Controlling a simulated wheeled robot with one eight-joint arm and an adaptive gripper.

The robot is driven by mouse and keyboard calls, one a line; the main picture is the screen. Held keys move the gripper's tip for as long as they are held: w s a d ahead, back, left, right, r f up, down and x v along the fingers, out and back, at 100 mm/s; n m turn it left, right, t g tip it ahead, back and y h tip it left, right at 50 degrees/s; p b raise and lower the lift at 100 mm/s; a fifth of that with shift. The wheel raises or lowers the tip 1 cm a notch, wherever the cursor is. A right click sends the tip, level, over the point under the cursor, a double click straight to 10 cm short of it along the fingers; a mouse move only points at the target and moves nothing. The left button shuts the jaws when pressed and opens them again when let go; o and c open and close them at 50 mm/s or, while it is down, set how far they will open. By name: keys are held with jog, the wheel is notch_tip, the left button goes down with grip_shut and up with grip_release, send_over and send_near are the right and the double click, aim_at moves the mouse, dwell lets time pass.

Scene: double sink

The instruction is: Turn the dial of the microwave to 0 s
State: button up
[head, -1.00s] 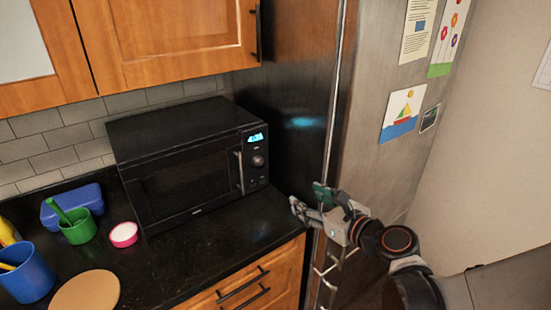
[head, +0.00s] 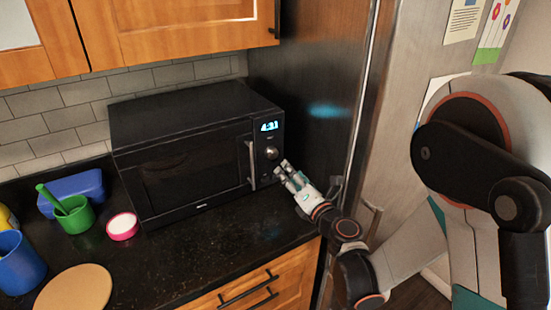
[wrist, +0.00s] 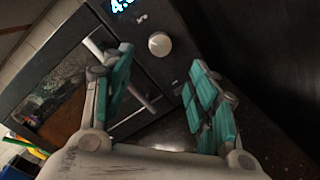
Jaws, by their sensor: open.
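The black microwave (head: 190,150) stands on the counter with its door closed. Its round silver dial (head: 271,153) sits on the right panel, below a lit blue display (head: 269,127) and right of the door handle (head: 251,165). The display seems to read about 4:31, but the digits are blurred. My gripper (head: 283,170) is open and empty, in front of the panel, just below and right of the dial. In the wrist view the dial (wrist: 159,44) lies ahead, between and beyond the teal-padded fingers, apart from them.
The tall dark fridge (head: 320,90) stands right of the microwave. A green cup (head: 76,222), a pink-rimmed dish (head: 122,226), a blue box (head: 75,195) and a round board (head: 74,290) lie left. The counter (head: 215,240) before the microwave is clear.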

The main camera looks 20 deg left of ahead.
aim_at(274, 155)
jog(key=b+x, duration=0.1)
jog(key=x, duration=1)
jog(key=shift+d+f+b, duration=0.1)
jog(key=shift+b, duration=0.2)
jog(key=c, duration=1.1)
